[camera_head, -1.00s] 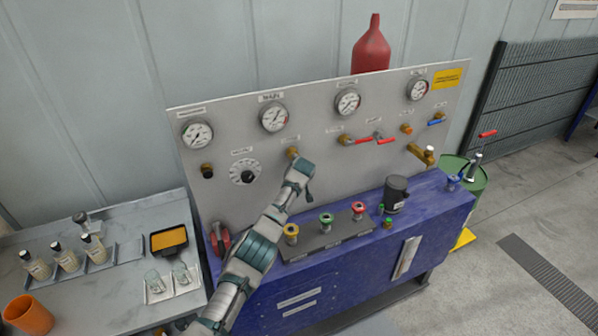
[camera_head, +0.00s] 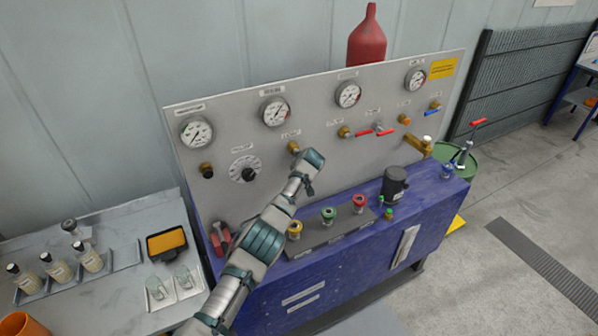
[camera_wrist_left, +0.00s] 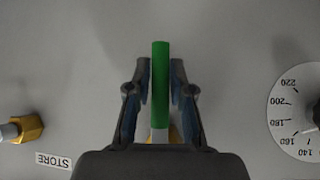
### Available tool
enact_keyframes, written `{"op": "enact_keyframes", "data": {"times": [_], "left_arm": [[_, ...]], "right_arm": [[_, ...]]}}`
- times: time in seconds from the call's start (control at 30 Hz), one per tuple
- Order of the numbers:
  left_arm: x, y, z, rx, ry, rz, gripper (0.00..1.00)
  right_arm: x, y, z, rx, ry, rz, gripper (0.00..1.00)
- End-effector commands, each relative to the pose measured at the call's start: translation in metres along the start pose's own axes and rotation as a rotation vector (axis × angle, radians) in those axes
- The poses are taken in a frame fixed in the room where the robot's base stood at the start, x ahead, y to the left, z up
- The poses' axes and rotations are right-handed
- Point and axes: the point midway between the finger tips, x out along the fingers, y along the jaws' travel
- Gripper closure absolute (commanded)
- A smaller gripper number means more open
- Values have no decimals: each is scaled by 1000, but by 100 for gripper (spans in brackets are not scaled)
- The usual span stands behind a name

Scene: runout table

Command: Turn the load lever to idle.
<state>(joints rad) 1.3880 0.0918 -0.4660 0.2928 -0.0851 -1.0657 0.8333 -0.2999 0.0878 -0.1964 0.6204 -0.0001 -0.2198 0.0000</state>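The wrist view shows a green lever handle (camera_wrist_left: 160,85), standing straight up in the picture, its brass base partly hidden by my gripper. Its label is out of sight, so I cannot confirm by name that it is the load lever. My left gripper (camera_wrist_left: 160,68) is open, with one finger on each side of the green handle and a narrow gap on both sides. In the head view my left gripper (camera_head: 312,160) is at the grey panel (camera_head: 330,170), beside a brass fitting (camera_head: 293,147); its fingers and the green handle are hidden there. My right gripper is not in view.
A round dial (camera_head: 244,168) is left of the gripper. Red-handled valves (camera_head: 385,131) are to its right. Below stand several coloured valve knobs (camera_head: 328,215) and a dark cylinder (camera_head: 394,186) on the blue bench (camera_head: 350,250). A side table (camera_head: 115,300) holds bottles.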

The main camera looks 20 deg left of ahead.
Motion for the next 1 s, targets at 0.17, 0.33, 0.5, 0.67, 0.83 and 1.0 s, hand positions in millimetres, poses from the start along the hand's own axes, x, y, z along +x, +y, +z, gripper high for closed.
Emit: {"op": "enact_keyframes", "data": {"times": [0.17,0.33,0.5,0.67,0.83,1.0], "left_arm": [[-2,0,-2,-4,0,1,58],[-3,3,0,-3,-2,1,58],[-6,5,2,-2,-4,1,58],[-16,6,2,-2,-4,3,58],[-32,2,2,-3,-4,2,58],[-62,1,1,-5,-5,3,58]], "right_arm": [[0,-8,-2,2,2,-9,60],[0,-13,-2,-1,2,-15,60],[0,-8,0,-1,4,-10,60],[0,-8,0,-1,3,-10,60],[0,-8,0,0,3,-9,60],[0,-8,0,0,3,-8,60]]}}
